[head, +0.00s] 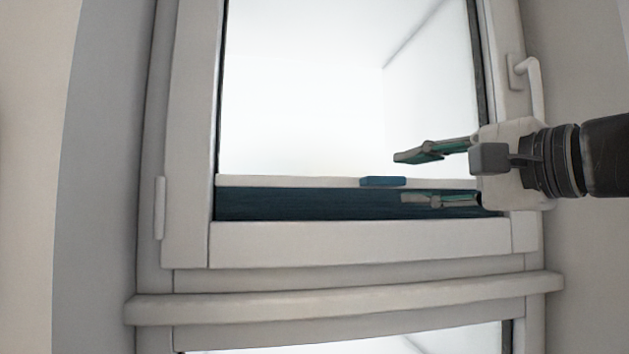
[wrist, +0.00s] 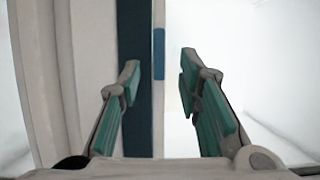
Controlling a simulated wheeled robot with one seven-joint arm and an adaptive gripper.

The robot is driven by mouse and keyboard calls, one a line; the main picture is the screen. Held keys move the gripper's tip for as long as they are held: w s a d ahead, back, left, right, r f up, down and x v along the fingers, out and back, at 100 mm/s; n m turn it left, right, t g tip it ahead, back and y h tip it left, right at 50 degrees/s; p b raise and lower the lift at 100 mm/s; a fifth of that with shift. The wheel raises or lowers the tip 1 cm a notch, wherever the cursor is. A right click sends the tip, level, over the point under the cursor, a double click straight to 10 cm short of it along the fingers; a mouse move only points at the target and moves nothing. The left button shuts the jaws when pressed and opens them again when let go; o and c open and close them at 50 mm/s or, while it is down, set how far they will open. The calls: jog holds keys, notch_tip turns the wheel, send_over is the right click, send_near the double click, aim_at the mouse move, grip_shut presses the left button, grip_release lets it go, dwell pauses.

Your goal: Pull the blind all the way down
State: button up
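The blind is a narrow dark blue-green strip (head: 300,204) along the lower edge of the window opening in the head view. Its pale rail (head: 285,181) borders the bright glass and carries a small blue handle (head: 382,181). My gripper (head: 406,178) is open, reaching in from the right, one finger above the rail line and one below. In the wrist view, the handle (wrist: 159,54) and rail (wrist: 158,115) lie ahead between my open fingers (wrist: 159,70), with the dark blind (wrist: 137,35) beside them on the left. I see no contact with the handle.
The pale window frame (head: 350,241) surrounds the opening. A white window latch (head: 528,82) projects from the frame near my wrist on the right. A rounded pale ledge (head: 340,301) crosses below.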

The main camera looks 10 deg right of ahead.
jog(key=shift+v, duration=2.75)
